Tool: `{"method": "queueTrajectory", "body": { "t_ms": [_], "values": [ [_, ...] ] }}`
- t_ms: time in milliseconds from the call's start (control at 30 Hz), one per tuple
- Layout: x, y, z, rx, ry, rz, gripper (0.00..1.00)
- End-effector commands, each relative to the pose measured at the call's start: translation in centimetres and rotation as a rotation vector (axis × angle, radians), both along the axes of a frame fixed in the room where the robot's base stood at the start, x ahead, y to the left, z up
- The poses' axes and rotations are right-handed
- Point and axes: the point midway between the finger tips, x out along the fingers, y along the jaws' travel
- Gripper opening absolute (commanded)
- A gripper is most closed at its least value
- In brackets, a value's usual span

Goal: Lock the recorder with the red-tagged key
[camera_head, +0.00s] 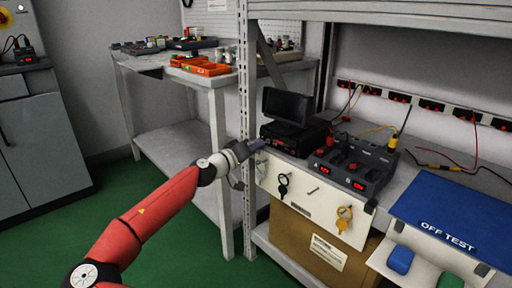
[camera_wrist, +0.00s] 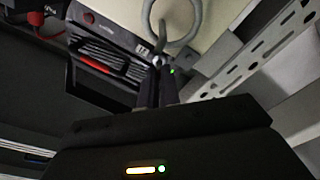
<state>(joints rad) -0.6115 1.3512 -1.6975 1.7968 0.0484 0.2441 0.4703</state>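The recorder (camera_head: 290,137), a black box with a dark screen (camera_head: 288,106) on top, stands at the left end of the bench; its ribbed side shows in the wrist view (camera_wrist: 112,45). My gripper (camera_head: 259,145) is close in front of its left end. In the wrist view its fingers (camera_wrist: 157,68) lie close together, with a small silvery round piece at the tips; I cannot tell whether they pinch anything thin. A grey ring (camera_wrist: 193,30) is just beyond the tips. A black key (camera_head: 283,184) and a yellow key (camera_head: 345,214) hang on the white panel. I cannot make out a red tag.
A peg (camera_head: 312,190) between those keys looks bare. A black tester (camera_head: 355,165) with red displays stands right of the recorder, then a blue mat (camera_head: 440,210). A perforated upright post (camera_head: 246,120) is close beside my gripper. Green floor (camera_head: 180,235) is clear.

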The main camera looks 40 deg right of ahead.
Motion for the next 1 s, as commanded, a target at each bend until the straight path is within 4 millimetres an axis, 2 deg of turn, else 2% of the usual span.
{"method": "queueTrajectory", "body": {
  "t_ms": [100, 433, 800, 1000],
  "values": [
    [0.0, 0.0, -0.1, 0.000, 0.002, 0.001, 0.14],
    [0.0, 0.6, -0.1, 0.000, 0.000, 0.001, 0.14],
    [-0.7, 6.5, -0.1, 0.000, 0.001, 0.003, 0.14],
    [-0.9, 7.8, -0.1, 0.000, 0.002, 0.001, 0.14]
  ]
}}
